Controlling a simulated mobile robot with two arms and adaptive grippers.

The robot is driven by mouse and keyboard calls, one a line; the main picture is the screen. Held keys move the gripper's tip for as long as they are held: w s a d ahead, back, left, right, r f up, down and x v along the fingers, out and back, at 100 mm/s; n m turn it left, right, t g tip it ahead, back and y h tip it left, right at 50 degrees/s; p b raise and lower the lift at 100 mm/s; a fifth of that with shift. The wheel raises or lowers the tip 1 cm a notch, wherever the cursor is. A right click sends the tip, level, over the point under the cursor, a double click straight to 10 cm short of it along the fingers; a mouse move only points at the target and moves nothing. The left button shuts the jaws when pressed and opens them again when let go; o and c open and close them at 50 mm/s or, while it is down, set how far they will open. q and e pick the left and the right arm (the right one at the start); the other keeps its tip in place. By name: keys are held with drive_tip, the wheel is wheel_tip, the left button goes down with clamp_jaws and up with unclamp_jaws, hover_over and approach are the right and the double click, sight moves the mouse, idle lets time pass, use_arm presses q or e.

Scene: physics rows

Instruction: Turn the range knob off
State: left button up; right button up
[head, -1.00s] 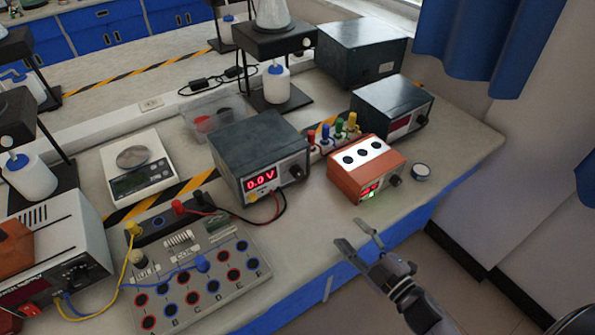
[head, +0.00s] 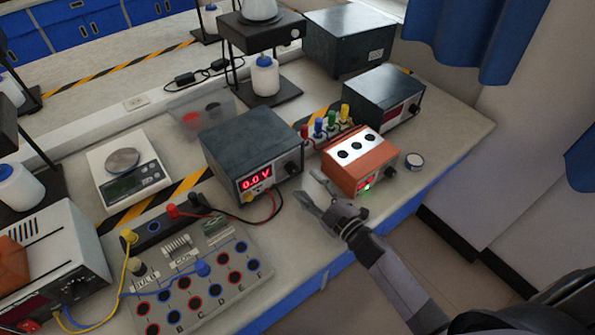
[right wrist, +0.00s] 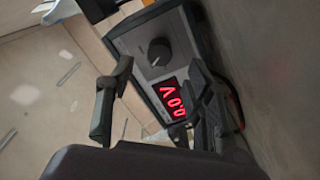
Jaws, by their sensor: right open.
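A dark grey power supply (head: 252,142) with a red "0.0 V" display has a black knob (head: 291,168) at the right of its front. In the right wrist view the same knob (right wrist: 158,52) and the display (right wrist: 172,98) show tilted beyond my fingers. My right gripper (head: 312,188) is open and empty, in front of and to the right of that supply, apart from the knob. An orange box (head: 360,162) with a lit display has another black knob (head: 386,160), partly seen. I cannot tell which knob is the range knob. My left gripper is not in view.
Red and black leads (head: 270,210) hang at the supply's front. A circuit board (head: 195,280) lies at the front, a scale (head: 128,172) at the left. Coloured plugs (head: 325,127) stand behind the orange box.

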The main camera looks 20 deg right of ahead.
sight(295, 172)
drive_tip(key=x, duration=0.5)
drive_tip(key=shift+w+a, duration=0.15)
drive_tip(key=shift+w, duration=0.2)
drive_tip(key=shift+c, duration=0.3)
clamp_jaws()
